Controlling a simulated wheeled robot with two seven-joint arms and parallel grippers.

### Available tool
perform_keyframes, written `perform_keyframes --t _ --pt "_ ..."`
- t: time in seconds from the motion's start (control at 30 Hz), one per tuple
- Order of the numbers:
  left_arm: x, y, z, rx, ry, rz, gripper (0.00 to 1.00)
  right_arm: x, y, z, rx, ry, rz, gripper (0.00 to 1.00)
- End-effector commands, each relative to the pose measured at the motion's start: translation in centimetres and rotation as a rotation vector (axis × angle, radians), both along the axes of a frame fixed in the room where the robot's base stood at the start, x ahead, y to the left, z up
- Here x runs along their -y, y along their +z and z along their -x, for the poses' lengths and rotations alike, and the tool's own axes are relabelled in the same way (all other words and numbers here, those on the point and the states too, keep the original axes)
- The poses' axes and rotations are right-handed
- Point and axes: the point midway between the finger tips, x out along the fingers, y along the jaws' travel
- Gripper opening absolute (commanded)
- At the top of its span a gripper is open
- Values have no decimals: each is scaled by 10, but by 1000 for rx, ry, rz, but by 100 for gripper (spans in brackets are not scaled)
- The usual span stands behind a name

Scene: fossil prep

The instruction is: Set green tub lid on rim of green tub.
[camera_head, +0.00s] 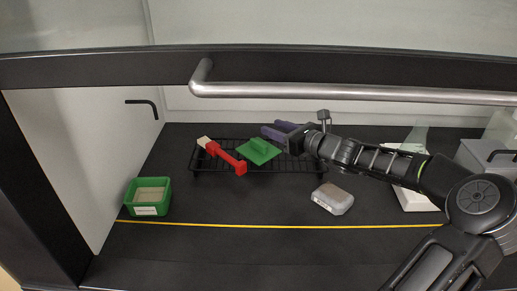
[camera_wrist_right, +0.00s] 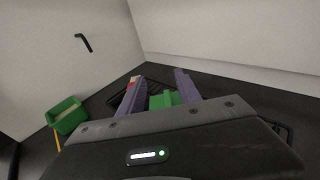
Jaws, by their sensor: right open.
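The green tub lid (camera_head: 259,151) lies on a black wire rack, its raised handle facing up. The green tub (camera_head: 148,196) stands open at the left of the work surface, with pale contents and a white label on its front. My right gripper (camera_head: 272,131) is open just behind and right of the lid in the head view. In the right wrist view the lid (camera_wrist_right: 163,99) shows between the two purple fingers, partly hidden by the gripper body, and the tub (camera_wrist_right: 66,115) is at the left. I cannot tell whether the fingers touch the lid. My left gripper is not in view.
A red tool with a pale end (camera_head: 226,157) lies on the rack (camera_head: 206,172) close left of the lid. A metal bar (camera_head: 350,93) crosses above. The surface between rack and tub is clear.

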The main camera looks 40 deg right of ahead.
Motion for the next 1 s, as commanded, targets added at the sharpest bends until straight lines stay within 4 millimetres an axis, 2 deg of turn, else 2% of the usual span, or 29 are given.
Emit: perform_keyframes --t 0.17,0.47,0.6,1.0 --pt "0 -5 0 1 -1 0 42 0 -23 0 0 0 -6 40" --pt "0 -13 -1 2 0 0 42 -1 -80 0 1 1 -5 40" --pt "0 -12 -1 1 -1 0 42 -2 -80 -15 2 1 0 40" --pt "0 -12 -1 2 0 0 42 -3 -81 -19 1 1 0 40"
